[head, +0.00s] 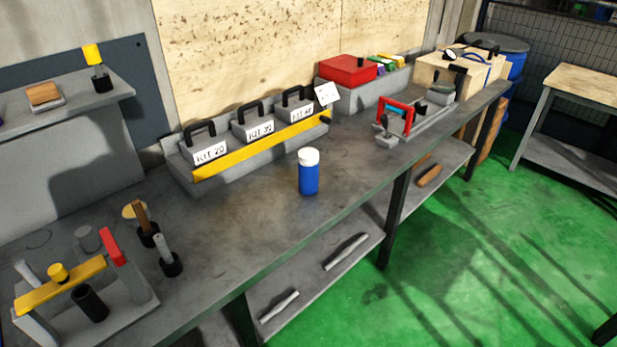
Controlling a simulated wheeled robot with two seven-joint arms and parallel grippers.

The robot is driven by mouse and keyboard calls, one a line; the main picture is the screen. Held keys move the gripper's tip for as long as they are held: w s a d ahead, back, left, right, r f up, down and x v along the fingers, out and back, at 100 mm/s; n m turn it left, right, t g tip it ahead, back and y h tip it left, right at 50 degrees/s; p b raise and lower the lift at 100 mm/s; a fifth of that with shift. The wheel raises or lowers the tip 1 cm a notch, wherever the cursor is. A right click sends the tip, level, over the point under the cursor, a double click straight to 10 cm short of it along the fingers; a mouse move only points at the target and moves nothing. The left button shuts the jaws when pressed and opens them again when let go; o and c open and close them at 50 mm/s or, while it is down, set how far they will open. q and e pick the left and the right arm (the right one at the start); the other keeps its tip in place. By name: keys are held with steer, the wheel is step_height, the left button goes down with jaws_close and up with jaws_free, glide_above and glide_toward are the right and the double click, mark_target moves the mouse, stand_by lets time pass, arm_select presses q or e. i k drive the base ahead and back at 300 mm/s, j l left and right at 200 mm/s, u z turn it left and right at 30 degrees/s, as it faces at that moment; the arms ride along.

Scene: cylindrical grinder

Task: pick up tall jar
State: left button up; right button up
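The tall jar (309,174) is a blue cylinder with a white lid. It stands upright on the grey workbench (235,230), near the middle of its front edge, with nothing touching it. Neither of my grippers shows in the head view.
Behind the jar, a tray with a yellow bar (262,146) holds grey labelled kits with black handles. A rack with a yellow bar (60,285) and upright tools stands at the front left. A red-handled fixture (397,115) stands to the right. The bench around the jar is clear.

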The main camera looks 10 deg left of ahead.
mark_target(307, 175)
steer(key=i+l+u, duration=0.2)
steer(key=i+l, duration=0.2)
steer(key=l, duration=0.2)
steer(key=i+l+u, duration=0.1)
steer(key=l, duration=0.25)
steer(key=i+l, duration=0.25)
steer(key=i+l+u, duration=0.15)
steer(key=l, duration=0.25)
steer(key=i+l+u, duration=0.1)
steer(key=l, duration=0.25)
steer(key=i+l+u, duration=0.1)
steer(key=i+l, duration=0.15)
steer(key=l, duration=0.15)
steer(key=i+l+u, duration=0.1)
steer(key=l, duration=0.25)
